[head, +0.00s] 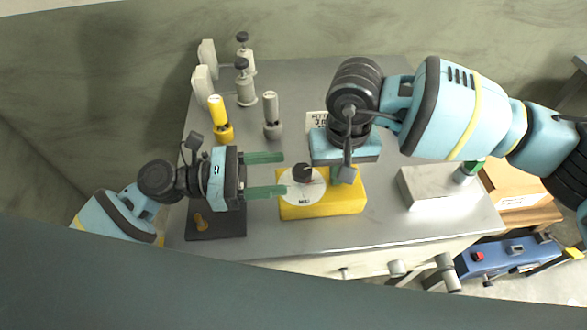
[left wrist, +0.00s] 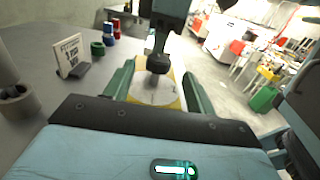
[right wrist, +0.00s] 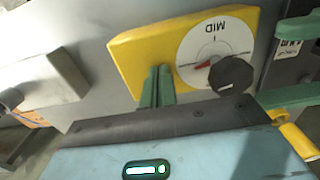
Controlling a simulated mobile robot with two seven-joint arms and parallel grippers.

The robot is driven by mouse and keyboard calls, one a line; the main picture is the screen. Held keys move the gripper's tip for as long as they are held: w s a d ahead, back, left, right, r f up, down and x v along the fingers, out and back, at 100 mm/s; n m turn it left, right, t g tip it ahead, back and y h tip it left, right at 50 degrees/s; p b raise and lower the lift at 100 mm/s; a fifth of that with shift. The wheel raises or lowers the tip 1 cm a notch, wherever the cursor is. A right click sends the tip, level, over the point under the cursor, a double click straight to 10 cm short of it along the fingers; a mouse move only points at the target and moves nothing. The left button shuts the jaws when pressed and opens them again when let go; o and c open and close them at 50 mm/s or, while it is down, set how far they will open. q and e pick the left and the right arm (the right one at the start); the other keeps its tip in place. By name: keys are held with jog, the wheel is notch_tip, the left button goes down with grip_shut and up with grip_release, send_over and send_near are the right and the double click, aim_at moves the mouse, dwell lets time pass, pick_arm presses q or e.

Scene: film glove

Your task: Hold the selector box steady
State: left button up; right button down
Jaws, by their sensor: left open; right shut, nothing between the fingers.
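The yellow selector box (head: 345,202) lies near the middle of the grey bench. Its white dial (head: 313,192) carries a black knob (head: 303,172). In the right wrist view the dial (right wrist: 212,42) reads "MID" upside down, with a red pointer beside the knob (right wrist: 232,75). My left gripper (head: 285,174) is open, its green fingers at the box's left side by the dial. The left wrist view shows the dial (left wrist: 157,92) beyond the open fingers. My right gripper (head: 337,178) is shut and empty, fingertips over the box right of the dial; contact is unclear.
A yellow bottle-shaped piece (head: 221,122) and a grey one (head: 272,118) stand behind the left gripper, with grey fittings (head: 244,85) further back. A sign (head: 316,120) stands behind the box. A pale block (head: 428,187) is at right. A dark plate (head: 228,224) lies front left.

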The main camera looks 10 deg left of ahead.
aim_at(293, 171)
pick_arm(q)
jog(key=shift+x, duration=2.2)
jog(key=shift+f, duration=0.15)
jog(key=c, duration=1)
